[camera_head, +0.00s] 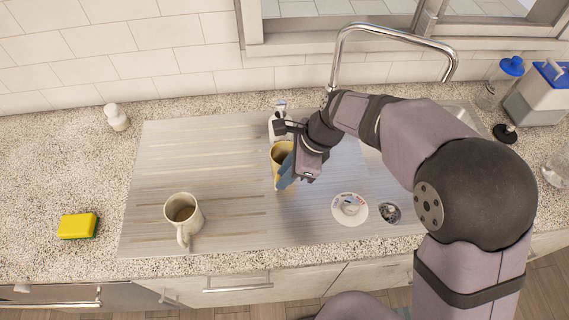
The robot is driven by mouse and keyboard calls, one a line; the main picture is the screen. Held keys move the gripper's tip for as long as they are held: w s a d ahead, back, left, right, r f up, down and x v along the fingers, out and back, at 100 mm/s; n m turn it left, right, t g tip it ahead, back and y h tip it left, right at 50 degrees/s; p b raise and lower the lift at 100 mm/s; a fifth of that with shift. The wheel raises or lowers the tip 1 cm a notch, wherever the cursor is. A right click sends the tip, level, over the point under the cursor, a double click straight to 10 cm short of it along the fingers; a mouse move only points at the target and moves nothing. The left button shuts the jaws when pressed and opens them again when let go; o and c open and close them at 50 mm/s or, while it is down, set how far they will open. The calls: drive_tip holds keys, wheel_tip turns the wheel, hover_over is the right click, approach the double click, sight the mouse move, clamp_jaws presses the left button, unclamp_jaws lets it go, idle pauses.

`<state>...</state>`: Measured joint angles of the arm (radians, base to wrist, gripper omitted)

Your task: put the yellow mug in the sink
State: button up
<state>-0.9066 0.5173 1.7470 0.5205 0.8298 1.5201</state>
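The yellow mug (281,152) stands on the ribbed drainboard, near its back edge. My gripper (288,168) is at the mug, with a blue finger in front of its right side. The wrist and arm come in from the right. The other finger is hidden or unclear, so I cannot tell whether the gripper is closed on the mug. The steel sink unit (315,222) has the drainboard on the left. My arm covers much of its right side, including most of the basin area.
A cream mug (183,212) stands on the drainboard. A white round item (350,208) and a dark strainer-like piece (389,212) lie at the front right. The faucet (395,30) arches behind my arm. A yellow sponge (77,226) and white shaker (116,118) sit on the left counter.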

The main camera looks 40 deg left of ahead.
drive_tip(key=shift+p+x, duration=1)
drive_tip(key=shift+x, duration=1.55)
clamp_jaws()
